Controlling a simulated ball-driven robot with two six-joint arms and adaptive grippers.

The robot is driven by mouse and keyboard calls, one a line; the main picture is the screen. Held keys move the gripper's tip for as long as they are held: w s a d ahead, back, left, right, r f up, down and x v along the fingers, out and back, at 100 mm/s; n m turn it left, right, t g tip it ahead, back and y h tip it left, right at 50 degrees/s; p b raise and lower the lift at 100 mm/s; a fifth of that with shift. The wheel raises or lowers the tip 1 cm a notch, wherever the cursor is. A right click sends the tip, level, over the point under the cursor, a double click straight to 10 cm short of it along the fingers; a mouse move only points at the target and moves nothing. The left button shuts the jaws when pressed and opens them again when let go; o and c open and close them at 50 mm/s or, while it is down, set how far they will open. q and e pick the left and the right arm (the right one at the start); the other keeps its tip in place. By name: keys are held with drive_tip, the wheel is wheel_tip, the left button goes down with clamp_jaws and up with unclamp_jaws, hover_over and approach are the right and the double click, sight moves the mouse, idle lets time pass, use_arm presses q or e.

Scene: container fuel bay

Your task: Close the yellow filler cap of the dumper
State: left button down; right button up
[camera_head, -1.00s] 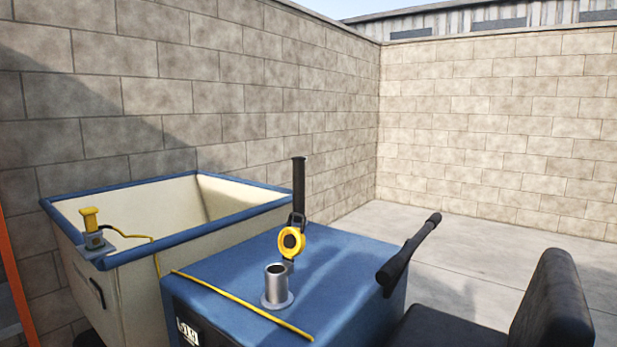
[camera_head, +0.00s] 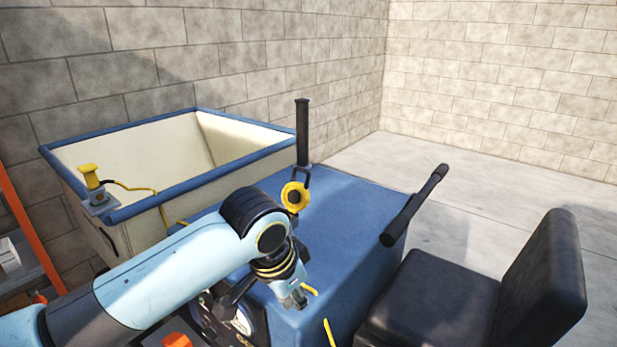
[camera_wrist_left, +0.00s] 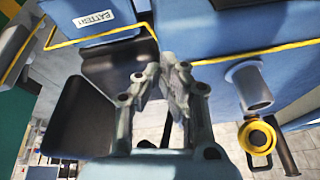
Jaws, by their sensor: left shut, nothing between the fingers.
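The yellow filler cap (camera_head: 294,196) stands open, tilted up on its dark hinge at the top of the blue dumper hood (camera_head: 345,225). In the left wrist view the cap (camera_wrist_left: 258,137) shows as a yellow ring beside the mouth of the metal filler neck (camera_wrist_left: 248,88), not over it. My left arm hides the neck in the head view. My left gripper (camera_head: 297,299) points down over the near part of the hood, in front of the cap and apart from it. In the left wrist view its fingers (camera_wrist_left: 168,72) are shut and empty. My right gripper is not in view.
A black upright pipe (camera_head: 302,132) rises just behind the cap. A black lever (camera_head: 413,206) and black seat (camera_head: 430,307) stand to the right. The cream skip (camera_head: 83,215) with its blue rim is at the left.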

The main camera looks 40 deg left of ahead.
use_arm(q)
drive_tip(key=w+a+r+p, duration=0.1)
drive_tip(key=w+a+r, duration=0.3)
drive_tip(key=w, duration=0.3)
drive_tip(key=w+a+r, duration=0.4)
drive_tip(key=w+a, duration=0.1)
drive_tip(key=w, duration=0.2)
wheel_tip(320, 180, up, 12)
drive_tip(key=n+t, duration=0.2)
drive_tip(key=n, duration=0.1)
hover_over(298, 188)
drive_tip(key=w, duration=0.3)
drive_tip(key=d+p+x, duration=0.1)
drive_tip(key=x, duration=0.9)
drive_tip(key=s+p, duration=0.2)
drive_tip(key=s+a+p, duration=0.1)
drive_tip(key=shift+s+r, duration=0.35)
drive_tip(key=shift+r, duration=0.05)
